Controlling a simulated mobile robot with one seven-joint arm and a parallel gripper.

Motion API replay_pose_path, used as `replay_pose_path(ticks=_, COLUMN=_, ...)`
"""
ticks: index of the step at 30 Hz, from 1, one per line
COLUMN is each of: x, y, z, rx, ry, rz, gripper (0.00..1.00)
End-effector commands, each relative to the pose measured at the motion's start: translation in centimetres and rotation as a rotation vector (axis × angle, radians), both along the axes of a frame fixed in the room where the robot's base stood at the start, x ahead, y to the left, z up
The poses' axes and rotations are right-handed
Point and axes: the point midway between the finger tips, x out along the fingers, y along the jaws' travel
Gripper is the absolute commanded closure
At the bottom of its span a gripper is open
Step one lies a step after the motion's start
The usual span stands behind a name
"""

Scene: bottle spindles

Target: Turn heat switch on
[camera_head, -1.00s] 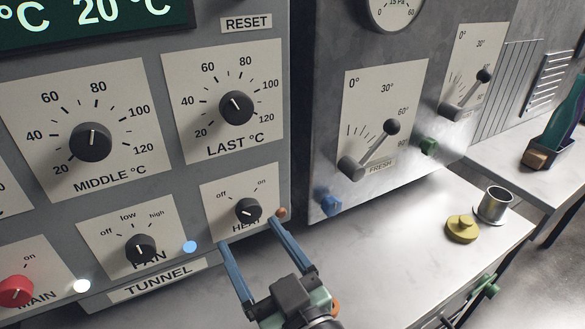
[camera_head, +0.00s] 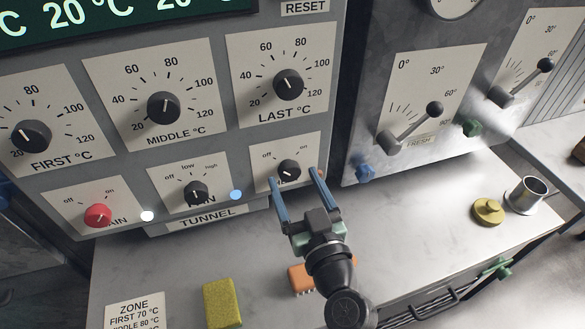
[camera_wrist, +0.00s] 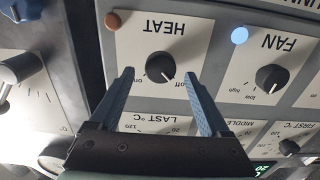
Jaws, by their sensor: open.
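The heat switch is a round black knob (camera_head: 289,170) on a cream plate at the lower right of the control panel. It also shows upside down in the wrist view (camera_wrist: 160,66), its white pointer towards "off". My gripper (camera_head: 294,177) is open, with its two blue fingers reaching up to the knob from below. In the wrist view the fingertips (camera_wrist: 158,74) appear on either side of the knob, with gaps; contact cannot be told. The heat lamp (camera_wrist: 113,21) beside the switch is dull orange-brown. My fingers partly hide the HEAT label in the head view.
The fan knob (camera_head: 196,193) with a lit blue lamp and the red main knob (camera_head: 98,215) with a lit white lamp are to the left. A yellow sponge (camera_head: 222,303), an orange brush (camera_head: 300,279) and a metal cup (camera_head: 526,195) stand on the bench.

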Motion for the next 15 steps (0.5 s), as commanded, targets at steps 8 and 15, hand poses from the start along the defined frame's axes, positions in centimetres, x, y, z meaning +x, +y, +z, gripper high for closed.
replay_pose_path(ticks=8, x=2.1, y=0.7, z=0.0, rx=0.0, ry=0.0, rz=0.0, gripper=0.2)
replay_pose_path(ticks=15, x=2.2, y=0.7, z=0.0, rx=0.001, ry=0.0, rz=0.0, gripper=0.2)
